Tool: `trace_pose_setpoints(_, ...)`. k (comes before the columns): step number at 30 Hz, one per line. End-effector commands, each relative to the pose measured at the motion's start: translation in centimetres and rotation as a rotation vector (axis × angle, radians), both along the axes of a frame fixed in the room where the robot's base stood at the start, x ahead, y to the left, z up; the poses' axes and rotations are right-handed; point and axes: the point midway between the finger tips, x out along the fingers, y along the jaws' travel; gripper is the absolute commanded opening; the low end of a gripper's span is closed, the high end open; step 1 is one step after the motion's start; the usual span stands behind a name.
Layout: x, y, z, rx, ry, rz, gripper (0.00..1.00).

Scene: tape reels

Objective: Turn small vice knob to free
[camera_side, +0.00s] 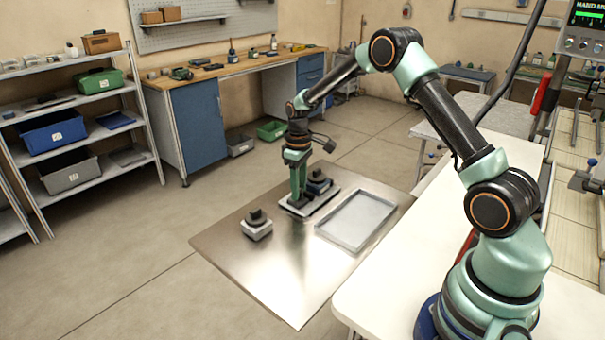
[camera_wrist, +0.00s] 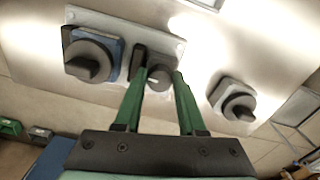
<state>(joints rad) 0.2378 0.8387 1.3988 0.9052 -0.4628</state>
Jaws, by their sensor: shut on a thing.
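A light grey plate (camera_wrist: 165,43) carries a small dark round knob (camera_wrist: 159,79) with a short white mark, beside a dark slot. My gripper (camera_wrist: 158,74) reaches down with its green fingers on either side of this knob, shut on it. In the side view my gripper (camera_side: 298,197) points straight down at the plate (camera_side: 325,200). The fingers hide the small knob there. A larger dark knob on a blue base (camera_wrist: 88,60) sits at the other end of the plate, clear of the fingers; it also shows in the side view (camera_side: 318,183).
A separate dark knob on a light grey block (camera_side: 257,227) stands left of the plate on the metal sheet (camera_side: 280,285). A shallow grey tray (camera_side: 357,220) lies to the right. The front of the sheet is clear.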

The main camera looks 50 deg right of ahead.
Motion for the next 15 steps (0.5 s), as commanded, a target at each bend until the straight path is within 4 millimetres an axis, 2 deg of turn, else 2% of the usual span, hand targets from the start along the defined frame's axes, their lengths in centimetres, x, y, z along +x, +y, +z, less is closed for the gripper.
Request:
trace_pose_setpoints(3, 0.25, 0.02, 0.27, -0.002, -0.008, 0.001, 0.00)
trace_pose_setpoints(4, 0.26, 0.01, 0.28, -0.002, -0.008, 0.001, 0.51)
trace_pose_setpoints(5, 0.26, 0.01, 0.28, -0.002, -0.008, 0.001, 0.63)
trace_pose_setpoints(6, 0.23, 0.01, 0.25, -0.001, -0.007, 0.000, 0.70)
trace_pose_setpoints(15, 0.09, 0.01, 0.16, 0.000, -0.003, -0.001, 0.70)
